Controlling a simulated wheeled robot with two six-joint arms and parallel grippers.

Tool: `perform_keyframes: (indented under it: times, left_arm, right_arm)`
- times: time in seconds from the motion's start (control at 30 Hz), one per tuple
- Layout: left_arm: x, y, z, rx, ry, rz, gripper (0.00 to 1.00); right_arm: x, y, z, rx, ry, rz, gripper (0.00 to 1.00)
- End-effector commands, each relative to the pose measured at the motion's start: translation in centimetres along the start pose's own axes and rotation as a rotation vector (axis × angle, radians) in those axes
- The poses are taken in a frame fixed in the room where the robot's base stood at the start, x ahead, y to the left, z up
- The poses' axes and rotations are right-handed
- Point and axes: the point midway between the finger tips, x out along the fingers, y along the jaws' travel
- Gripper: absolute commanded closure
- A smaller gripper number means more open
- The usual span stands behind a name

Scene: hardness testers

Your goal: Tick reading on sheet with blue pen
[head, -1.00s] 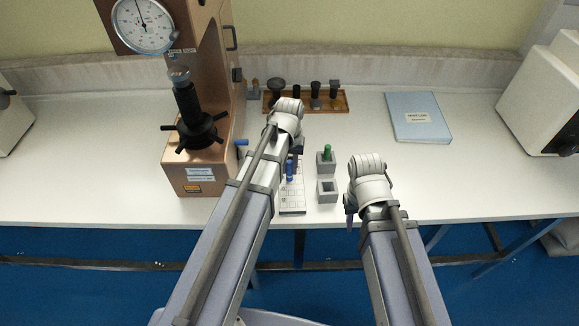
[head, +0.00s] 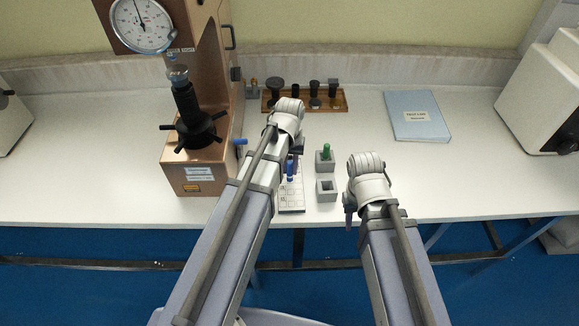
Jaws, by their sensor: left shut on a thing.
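The white sheet (head: 292,201) with printed boxes lies on the bench, partly hidden behind my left arm. The blue pen (head: 290,168) stands roughly upright over the sheet, held in my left gripper (head: 294,153), which is mostly hidden by its own wrist. I cannot tell whether the pen tip touches the paper. My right gripper (head: 348,211) hangs near the bench's front edge, right of the sheet, its fingers largely hidden by the wrist. The tester's dial (head: 141,25) is at the upper left.
A holder with a green pen (head: 326,153) and an empty square holder (head: 327,190) stand right of the sheet. The copper-coloured tester (head: 200,179) stands left. A wooden rack (head: 338,102) and a blue folder (head: 417,116) lie behind.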

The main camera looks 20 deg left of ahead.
Motion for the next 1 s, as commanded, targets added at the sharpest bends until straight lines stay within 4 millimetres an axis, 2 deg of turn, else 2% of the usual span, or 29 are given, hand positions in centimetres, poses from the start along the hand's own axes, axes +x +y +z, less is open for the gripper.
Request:
perform_keyframes:
  times: [1.0]
  left_arm:
    - [0.03,0.22,-0.57,0.000,0.001,0.000,1.00]
  right_arm:
    - [0.03,0.00,0.00,0.000,0.000,0.000,0.62]
